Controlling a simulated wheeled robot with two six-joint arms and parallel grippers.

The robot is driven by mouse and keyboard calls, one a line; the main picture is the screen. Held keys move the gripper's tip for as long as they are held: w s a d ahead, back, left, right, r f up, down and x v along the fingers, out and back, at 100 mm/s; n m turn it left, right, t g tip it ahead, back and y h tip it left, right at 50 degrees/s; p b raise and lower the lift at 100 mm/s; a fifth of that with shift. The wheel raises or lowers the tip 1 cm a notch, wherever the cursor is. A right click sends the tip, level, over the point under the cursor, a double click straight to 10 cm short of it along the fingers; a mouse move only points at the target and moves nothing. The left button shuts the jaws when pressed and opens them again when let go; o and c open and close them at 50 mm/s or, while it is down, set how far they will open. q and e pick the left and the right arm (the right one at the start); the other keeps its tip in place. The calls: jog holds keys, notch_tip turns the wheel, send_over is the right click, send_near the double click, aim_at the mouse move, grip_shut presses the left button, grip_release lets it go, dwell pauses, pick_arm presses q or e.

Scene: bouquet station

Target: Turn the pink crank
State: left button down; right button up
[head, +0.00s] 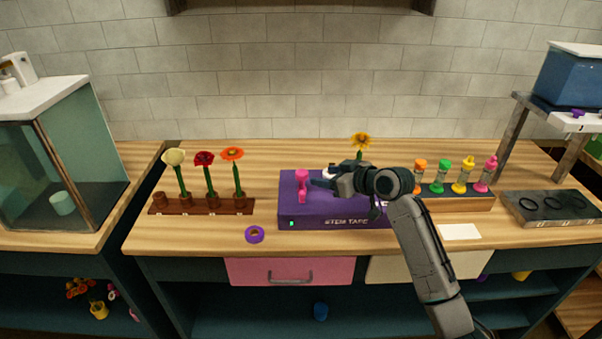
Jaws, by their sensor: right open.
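The pink crank (302,185) stands upright on the top of the purple stem tape box (310,213), toward its left end. My right gripper (318,182) is open just to the right of the crank, pointing left at it. I cannot tell whether the fingers touch the crank. The gripper and arm hide the right part of the box. A yellow flower (360,144) rises from behind my gripper; its base is hidden. My left gripper is not in view.
A brown rack (158,209) with several flowers stands left of the box. A purple tape roll (255,234) lies in front. A wooden block (470,203) with several coloured bottles stands right, near a white card (460,231). A glass cabinet (95,150) stands far left.

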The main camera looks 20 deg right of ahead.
aim_at(304, 173)
jog(key=p+x, duration=0.3)
jog(key=x, duration=0.6)
jog(key=shift+w, duration=0.1)
jog(key=shift+w+a+f, duration=0.3)
jog(key=shift+w+f, duration=0.05)
jog(key=shift+w, duration=0.15)
jog(key=shift+c, duration=0.4)
